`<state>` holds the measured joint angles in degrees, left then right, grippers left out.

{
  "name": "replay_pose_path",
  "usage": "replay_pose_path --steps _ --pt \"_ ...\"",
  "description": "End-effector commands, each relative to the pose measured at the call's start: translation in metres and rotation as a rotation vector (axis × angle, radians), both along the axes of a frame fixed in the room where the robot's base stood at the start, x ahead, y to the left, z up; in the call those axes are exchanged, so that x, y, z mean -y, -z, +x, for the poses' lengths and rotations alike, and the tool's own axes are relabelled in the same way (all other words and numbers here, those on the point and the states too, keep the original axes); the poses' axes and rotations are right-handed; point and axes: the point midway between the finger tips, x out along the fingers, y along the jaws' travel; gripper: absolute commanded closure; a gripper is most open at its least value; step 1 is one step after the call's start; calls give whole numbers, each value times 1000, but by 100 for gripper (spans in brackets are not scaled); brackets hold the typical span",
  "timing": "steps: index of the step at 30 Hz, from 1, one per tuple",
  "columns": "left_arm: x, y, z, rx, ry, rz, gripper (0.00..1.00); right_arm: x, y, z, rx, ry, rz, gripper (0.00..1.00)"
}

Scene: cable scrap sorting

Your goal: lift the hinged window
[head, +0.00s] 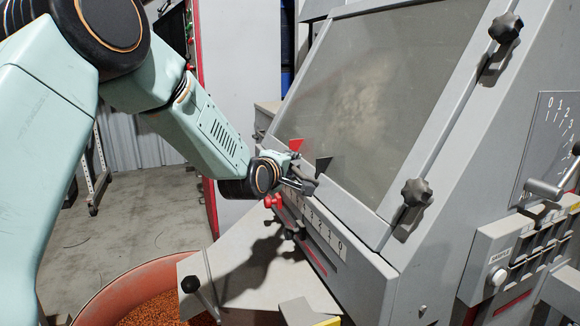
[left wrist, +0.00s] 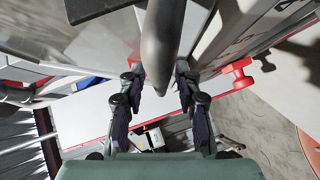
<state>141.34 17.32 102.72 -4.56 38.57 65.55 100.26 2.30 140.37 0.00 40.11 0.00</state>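The hinged window (head: 365,95) is a cloudy clear pane in a grey frame on the sloping front of a grey machine. It looks lowered, with its frame lying along the housing. My left gripper (head: 303,184) is at the window's lower left edge. In the left wrist view its dark fingers (left wrist: 160,82) stand apart on either side of a rounded grey bar (left wrist: 160,45), which looks like a handle. Narrow gaps seem to show beside the bar; firm contact cannot be made out. My right gripper is in neither view.
Black star knobs (head: 416,192) sit along the window's right side. A red pointer (head: 296,145) and a black pointer (head: 322,164) stand near the gripper. Below are red knobs (head: 273,201), a grey chute (head: 225,262) and a reddish bin (head: 95,305) of orange granules.

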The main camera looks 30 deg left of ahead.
Motion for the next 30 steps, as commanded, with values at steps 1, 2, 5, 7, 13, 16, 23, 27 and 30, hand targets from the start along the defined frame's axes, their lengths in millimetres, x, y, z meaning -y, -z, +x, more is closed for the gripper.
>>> replay_pose_path --steps 1,2,5,7,13,16,23,27,30 --pt "0 0 0 0 0 0 74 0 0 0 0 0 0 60" --pt "0 0 0 -1 0 0 76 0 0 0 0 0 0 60" --pt "0 0 0 -1 0 0 85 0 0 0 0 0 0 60" --pt "0 0 0 -1 0 0 91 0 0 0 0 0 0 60" --pt "0 1 -1 -1 1 0 100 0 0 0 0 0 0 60" --pt "0 1 -1 -1 1 1 100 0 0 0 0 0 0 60" --pt "0 1 -1 -2 1 1 100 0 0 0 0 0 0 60" --pt "0 1 -1 -2 2 0 100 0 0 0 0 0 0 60" --pt "0 0 -1 -4 1 1 100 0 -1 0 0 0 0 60"
